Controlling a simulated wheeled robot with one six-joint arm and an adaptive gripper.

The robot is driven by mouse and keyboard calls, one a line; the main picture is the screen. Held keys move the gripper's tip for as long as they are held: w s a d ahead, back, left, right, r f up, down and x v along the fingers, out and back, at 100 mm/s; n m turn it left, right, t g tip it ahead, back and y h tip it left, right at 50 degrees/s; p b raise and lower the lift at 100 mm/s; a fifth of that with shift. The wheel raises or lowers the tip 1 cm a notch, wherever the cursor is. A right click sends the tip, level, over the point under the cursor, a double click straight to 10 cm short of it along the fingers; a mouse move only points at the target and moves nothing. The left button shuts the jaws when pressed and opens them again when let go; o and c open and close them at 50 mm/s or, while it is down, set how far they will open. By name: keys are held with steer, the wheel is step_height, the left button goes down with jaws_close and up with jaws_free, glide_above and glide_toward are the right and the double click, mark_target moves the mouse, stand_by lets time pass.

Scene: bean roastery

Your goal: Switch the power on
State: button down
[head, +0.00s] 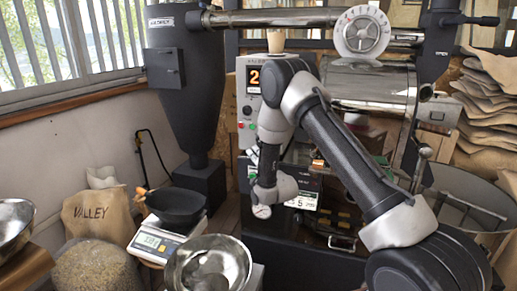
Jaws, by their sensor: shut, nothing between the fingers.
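The roaster's control panel (242,93) stands upright left of my arm, at the picture's middle. An orange-lit digit display (254,76) shows near its top, with "2" readable and the rest cut off by my arm. I cannot tell which control is the power switch. My arm rises from the lower right, bends in front of the panel and comes down to a wrist before the machine's lower front. My gripper's fingers are hidden; the arm also covers the panel's right part.
The round cooling tray (480,185) and stacked sacks (490,105) are right.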

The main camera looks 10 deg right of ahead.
steer(key=shift+s+a+r, duration=0.1)
steer(key=shift+s+a, duration=0.3)
steer(key=shift+s, duration=0.3)
steer(key=shift+s+a+r, duration=0.1)
steer(key=shift+s+a, duration=0.3)
steer(key=shift+s, duration=0.35)
steer(key=shift+s+a+r, duration=0.1)
steer(key=shift+s+a, duration=0.3)
steer(key=shift+s, duration=0.3)
